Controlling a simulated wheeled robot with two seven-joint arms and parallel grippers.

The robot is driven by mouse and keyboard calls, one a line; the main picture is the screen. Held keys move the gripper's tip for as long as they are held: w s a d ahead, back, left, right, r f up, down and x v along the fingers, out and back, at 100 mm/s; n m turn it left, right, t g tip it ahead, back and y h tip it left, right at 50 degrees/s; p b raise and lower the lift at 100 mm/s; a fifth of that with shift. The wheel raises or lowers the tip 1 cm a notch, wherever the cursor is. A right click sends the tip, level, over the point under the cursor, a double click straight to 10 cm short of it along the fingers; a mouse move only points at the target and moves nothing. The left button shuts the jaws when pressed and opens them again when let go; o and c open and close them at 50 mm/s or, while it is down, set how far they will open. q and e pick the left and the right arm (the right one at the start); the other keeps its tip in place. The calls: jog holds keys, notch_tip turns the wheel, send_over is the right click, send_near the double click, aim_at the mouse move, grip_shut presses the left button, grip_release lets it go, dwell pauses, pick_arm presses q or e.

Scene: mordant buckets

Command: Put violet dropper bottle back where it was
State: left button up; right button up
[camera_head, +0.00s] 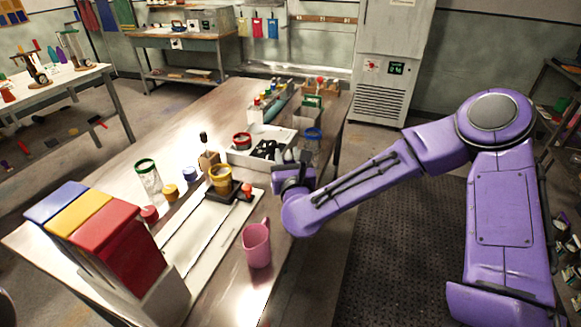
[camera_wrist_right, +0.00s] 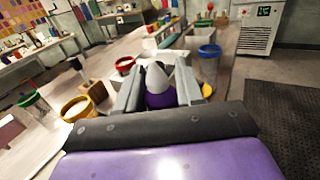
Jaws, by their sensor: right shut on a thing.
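My right gripper (camera_head: 296,168) is over the long table, just in front of the white tray (camera_head: 238,159). In the right wrist view the gripper (camera_wrist_right: 159,92) is shut on the violet dropper bottle (camera_wrist_right: 158,101), whose pale grey cone-shaped top points up between the two fingers. The bottle's lower part is hidden by the gripper body. In the head view the gripper mostly hides the bottle, and I cannot tell whether it touches anything below. My left gripper is not in view.
A blue-rimmed glass (camera_head: 312,139) stands close behind the gripper. A yellow-rimmed cup (camera_head: 220,181) stands on a dark base to its left, and a pink jug (camera_head: 257,246) is nearer. Red, yellow and blue bins (camera_head: 120,245) fill the near left. The table's right edge runs beneath my arm.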

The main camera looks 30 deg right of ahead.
jog(key=w+d+f, duration=0.1)
jog(key=w+f, duration=0.1)
jog(key=w+d+f+p, duration=0.1)
jog(key=w+f, duration=0.1)
jog(key=w+d+f+p, duration=0.1)
jog(key=w+f, duration=0.1)
jog(key=shift+w+d+f, duration=0.15)
jog(key=shift+d+f, duration=0.2)
jog(key=shift+f, duration=0.05)
jog(key=f, duration=0.3)
jog(key=shift+w+d+f, duration=0.1)
jog(key=shift+w+f, duration=0.2)
jog(key=shift+f, duration=0.05)
jog(key=shift+s, duration=0.1)
jog(key=shift+f, duration=0.15)
jog(key=o, duration=1)
